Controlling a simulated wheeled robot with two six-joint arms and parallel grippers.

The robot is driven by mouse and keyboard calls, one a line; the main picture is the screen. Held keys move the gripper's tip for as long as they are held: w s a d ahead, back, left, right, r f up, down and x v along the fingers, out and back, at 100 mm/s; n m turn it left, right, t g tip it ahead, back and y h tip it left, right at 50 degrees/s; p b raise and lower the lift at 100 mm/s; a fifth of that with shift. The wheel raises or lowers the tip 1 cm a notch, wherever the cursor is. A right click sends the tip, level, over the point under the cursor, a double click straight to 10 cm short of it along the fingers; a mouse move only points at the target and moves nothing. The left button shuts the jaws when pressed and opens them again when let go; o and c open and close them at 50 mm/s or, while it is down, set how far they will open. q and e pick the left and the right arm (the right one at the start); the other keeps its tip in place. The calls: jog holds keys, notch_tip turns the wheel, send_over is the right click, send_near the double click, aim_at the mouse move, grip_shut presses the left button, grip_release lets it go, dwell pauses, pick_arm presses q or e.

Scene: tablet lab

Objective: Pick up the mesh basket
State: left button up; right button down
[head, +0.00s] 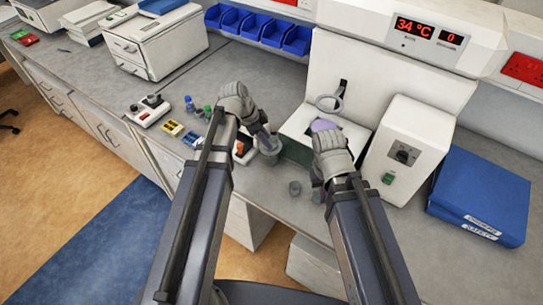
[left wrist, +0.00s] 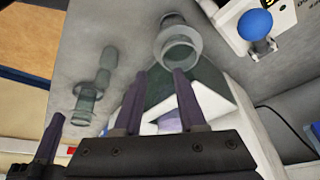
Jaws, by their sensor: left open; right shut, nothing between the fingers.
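A grey see-through cylinder with a wide rim (head: 268,157) stands on the bench beside the machine's dark green front. It also shows in the left wrist view (left wrist: 181,48), beyond the purple fingers. Two smaller grey-green pieces (head: 295,188) stand nearer the bench's front edge; they show at the left wrist view's left (left wrist: 88,100). I cannot tell for certain which of these is the mesh basket. My left gripper (head: 263,137) is open, right above or beside the cylinder and partly covering it. My right gripper (head: 317,178) is shut and empty, close to the small pieces.
The white machine (head: 372,60) with a red display stands behind, with a ring holder (head: 330,103) at its front. Small bottles (head: 189,103) stand left. The bench's front edge is close.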

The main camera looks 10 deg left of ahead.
aim_at(268, 153)
pick_arm(q)
jog(key=shift+d+f, duration=0.1)
jog(key=shift+f, duration=0.3)
jog(key=f+b, duration=0.2)
jog(key=w+f+b, duration=0.1)
jog(key=f+b, duration=0.1)
jog(key=shift+d+f+b, duration=0.2)
jog(key=shift+b, duration=0.15)
jog(key=shift+w+d+f, duration=0.15)
jog(key=shift+d+f, duration=0.05)
jog(key=shift+f, duration=0.1)
jog(key=shift+r, duration=0.1)
grip_shut()
dwell(0.7)
